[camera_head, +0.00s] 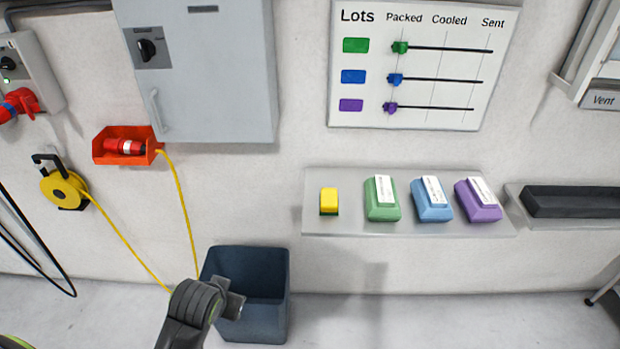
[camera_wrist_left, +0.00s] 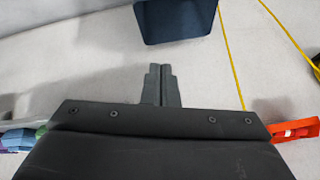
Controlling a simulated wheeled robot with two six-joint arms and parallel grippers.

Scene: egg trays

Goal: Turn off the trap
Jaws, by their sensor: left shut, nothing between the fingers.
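Nothing in view is plainly recognisable as a trap. A grey wall cabinet (camera_head: 200,75) at the upper left has a black rotary knob (camera_head: 147,49) on its front. A smaller grey switch box (camera_head: 32,70) at the far left has a dark knob and a lit green lamp. My left gripper (camera_head: 234,304) is shut and empty, low in front of the blue bin and apart from both knobs. In the left wrist view its fingers (camera_wrist_left: 160,84) are together with nothing between them. My right gripper is not in view.
The dark blue bin (camera_head: 252,328) stands on the floor. An orange holder (camera_head: 103,145) carries a red plug, with a yellow cable (camera_head: 180,200) hanging below. A shelf (camera_head: 345,226) holds a yellow block and green, blue and purple cartons. A lots board (camera_head: 420,105) hangs above.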

